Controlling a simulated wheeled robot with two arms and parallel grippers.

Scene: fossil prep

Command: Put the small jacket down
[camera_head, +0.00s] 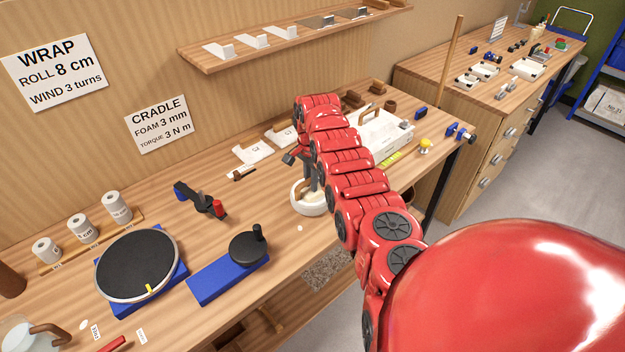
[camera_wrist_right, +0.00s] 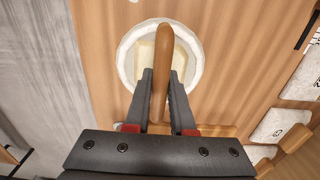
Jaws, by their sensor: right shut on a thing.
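The small jacket, a round white shell with a cream-coloured inside (camera_head: 299,203), is at the front middle of the bench. A brown wooden handle crosses over it in the right wrist view (camera_wrist_right: 162,50). My right gripper (camera_head: 312,186) points down over the shell, and its two fingers (camera_wrist_right: 161,88) are shut on the handle. The white rim (camera_wrist_right: 127,60) shows beyond the fingertips. I cannot tell whether the shell touches the bench top. My arm hides part of the bench behind it. My left gripper is not in view.
A blue-based turntable (camera_head: 137,262), a blue block with a black disc (camera_head: 228,277) and a black clamp-like tool (camera_head: 203,199) stand to the left. White pieces (camera_head: 252,153) and a white tray (camera_head: 391,140) lie behind. The bench front edge is close to the shell.

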